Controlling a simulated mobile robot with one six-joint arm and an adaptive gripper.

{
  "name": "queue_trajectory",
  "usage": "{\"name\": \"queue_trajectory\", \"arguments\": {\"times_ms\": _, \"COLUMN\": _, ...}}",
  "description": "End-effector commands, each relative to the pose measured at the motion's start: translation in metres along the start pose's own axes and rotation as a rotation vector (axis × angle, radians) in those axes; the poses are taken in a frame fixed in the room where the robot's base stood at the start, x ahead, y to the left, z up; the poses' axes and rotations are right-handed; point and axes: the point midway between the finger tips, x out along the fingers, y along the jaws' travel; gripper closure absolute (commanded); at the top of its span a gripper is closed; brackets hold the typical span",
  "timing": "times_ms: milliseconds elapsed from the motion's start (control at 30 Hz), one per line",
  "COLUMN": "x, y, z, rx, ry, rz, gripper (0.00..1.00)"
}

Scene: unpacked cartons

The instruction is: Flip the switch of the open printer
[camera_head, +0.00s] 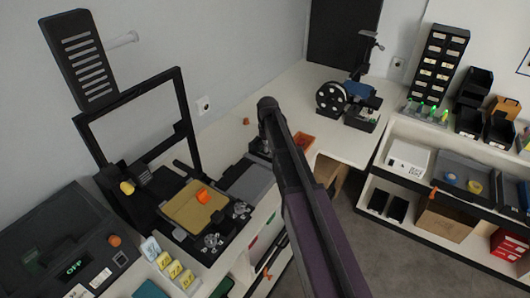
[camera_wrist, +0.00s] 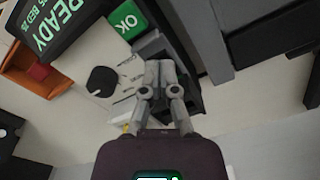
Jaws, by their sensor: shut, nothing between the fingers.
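The open printer (camera_head: 182,108) stands against the wall at the left in the head view, with a tall black frame and a tan bed (camera_head: 188,212) bearing an orange piece (camera_head: 203,196). In the wrist view a dark display (camera_wrist: 62,22) reads READY and BED 25, beside a green OK label (camera_wrist: 127,19). My gripper (camera_wrist: 160,64) is shut and empty, its fingertips close to a dark box below that label. Contact cannot be told. In the head view my arm hides most of the gripper. I cannot make out the switch clearly.
A dark enclosed machine (camera_head: 62,243) with an OFF display stands at lower left. A spool machine (camera_head: 347,100) stands at the back. The white bench between is mostly clear.

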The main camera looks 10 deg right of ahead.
Motion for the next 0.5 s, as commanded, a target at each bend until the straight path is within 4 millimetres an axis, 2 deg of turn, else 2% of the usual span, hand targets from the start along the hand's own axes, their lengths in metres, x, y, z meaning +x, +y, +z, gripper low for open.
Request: {"name": "queue_trajectory", "arguments": {"times_ms": 500, "x": 0.0061, "y": 0.0, "z": 0.0, "rx": 0.0, "ry": 0.0, "rz": 0.0, "gripper": 1.0}}
